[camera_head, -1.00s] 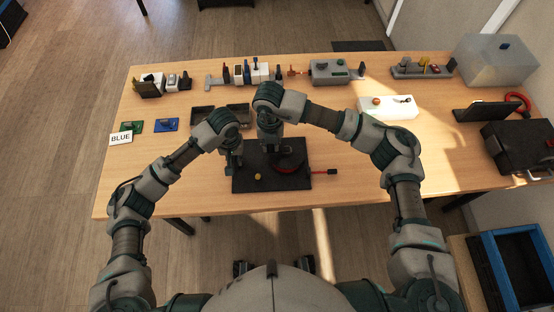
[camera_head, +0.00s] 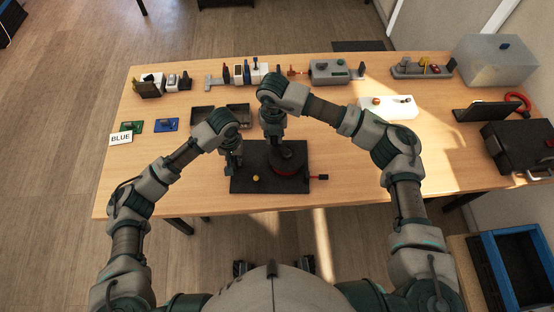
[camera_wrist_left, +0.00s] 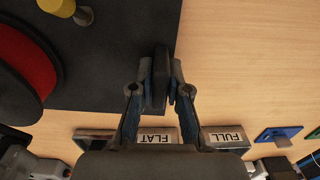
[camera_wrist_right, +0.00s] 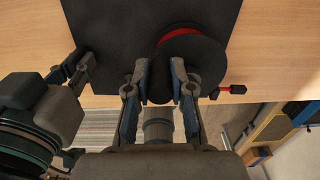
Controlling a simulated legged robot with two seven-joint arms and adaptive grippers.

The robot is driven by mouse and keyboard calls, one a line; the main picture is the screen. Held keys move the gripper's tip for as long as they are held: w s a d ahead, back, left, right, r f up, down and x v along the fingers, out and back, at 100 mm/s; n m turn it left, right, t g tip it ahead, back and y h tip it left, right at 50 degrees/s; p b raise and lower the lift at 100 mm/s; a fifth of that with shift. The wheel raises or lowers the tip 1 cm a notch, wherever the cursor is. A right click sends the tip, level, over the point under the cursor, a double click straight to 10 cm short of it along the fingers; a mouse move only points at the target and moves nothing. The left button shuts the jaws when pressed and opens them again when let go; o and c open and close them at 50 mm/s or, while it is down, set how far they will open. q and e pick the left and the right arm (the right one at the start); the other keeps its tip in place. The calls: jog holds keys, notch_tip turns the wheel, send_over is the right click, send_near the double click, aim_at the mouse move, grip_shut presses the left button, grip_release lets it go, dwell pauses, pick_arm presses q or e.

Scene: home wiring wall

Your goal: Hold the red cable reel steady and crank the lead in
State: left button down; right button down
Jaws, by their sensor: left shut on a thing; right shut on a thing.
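The red cable reel (camera_head: 291,172) with dark flanges sits on the right of a black base plate (camera_head: 245,185); its red drum also shows in the left wrist view (camera_wrist_left: 25,70) and right wrist view (camera_wrist_right: 182,34). My left gripper (camera_head: 234,165) is shut on a dark upright block (camera_wrist_left: 160,80) at the plate's left edge. My right gripper (camera_head: 276,141) is shut on the dark crank handle (camera_wrist_right: 160,88) above the reel, mostly hidden by the fingers. The lead's dark-tipped end (camera_head: 322,178) sticks out just past the plate's right edge.
A yellow post (camera_head: 256,178) stands on the plate. Behind are two dark trays (camera_head: 203,114), one marked FLAT (camera_wrist_left: 158,135) and one FULL (camera_wrist_left: 225,137). A BLUE sign (camera_head: 121,138) is at the left.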

jog(key=shift+w+d, duration=0.2)
jog(key=shift+w+d, duration=0.4)
jog(key=shift+d, duration=0.05)
jog(key=shift+w+d, duration=0.3)
jog(key=shift+d, duration=0.4)
jog(key=shift+d, duration=0.45)
jog(key=c, duration=0.9)
grip_release()
jog(key=shift+c, duration=0.2)
